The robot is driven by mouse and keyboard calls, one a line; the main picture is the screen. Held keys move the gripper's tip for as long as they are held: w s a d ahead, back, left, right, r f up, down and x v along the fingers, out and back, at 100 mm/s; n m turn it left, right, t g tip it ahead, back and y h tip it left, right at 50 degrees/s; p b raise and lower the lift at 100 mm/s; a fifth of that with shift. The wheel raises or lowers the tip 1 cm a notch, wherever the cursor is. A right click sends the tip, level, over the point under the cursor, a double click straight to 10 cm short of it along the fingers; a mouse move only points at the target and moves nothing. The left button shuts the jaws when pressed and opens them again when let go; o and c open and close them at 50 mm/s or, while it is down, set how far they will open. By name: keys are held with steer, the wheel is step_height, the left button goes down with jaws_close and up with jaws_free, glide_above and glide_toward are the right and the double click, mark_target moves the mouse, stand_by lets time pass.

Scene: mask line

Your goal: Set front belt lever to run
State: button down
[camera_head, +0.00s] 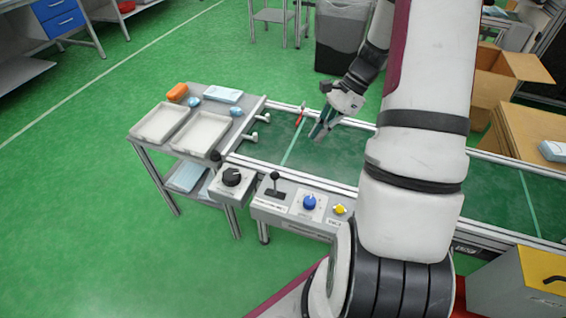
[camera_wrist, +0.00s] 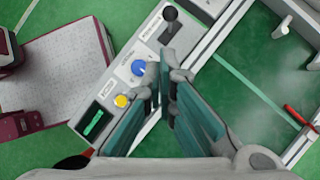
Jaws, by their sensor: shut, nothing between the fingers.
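A black-knobbed lever (camera_head: 275,180) stands on the grey control box at the front edge of the conveyor. It also shows at the top of the wrist view (camera_wrist: 170,14); its label is too small to read. A red-handled lever (camera_head: 301,116) is on the far rail of the belt, also at the right of the wrist view (camera_wrist: 297,114). My gripper (camera_head: 318,134) is above the green belt, between the two levers and apart from both. In the wrist view its teal fingers (camera_wrist: 166,66) are shut and empty.
The control box has a blue knob (camera_head: 309,202) and a yellow button (camera_head: 340,209). A side table (camera_head: 180,118) with trays and masks adjoins the belt's left end. The belt (camera_head: 262,146) under my gripper is clear.

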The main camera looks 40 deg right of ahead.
step_height(320, 180, down, 3)
steer(key=d+m, duration=0.1)
steer(key=d, duration=0.1)
glide_toward(275, 185)
step_height(275, 185, down, 2)
steer(key=s, duration=0.2)
steer(key=shift+w+a+f+y+b, duration=0.2)
steer(key=shift+w+f+y+b, duration=0.15)
steer(key=shift+w+b, duration=0.15)
steer(key=shift+w, duration=0.1)
steer(key=shift+w+a+r+m, duration=0.15)
steer(key=shift+w+m, duration=0.05)
steer(key=shift+m, duration=0.1)
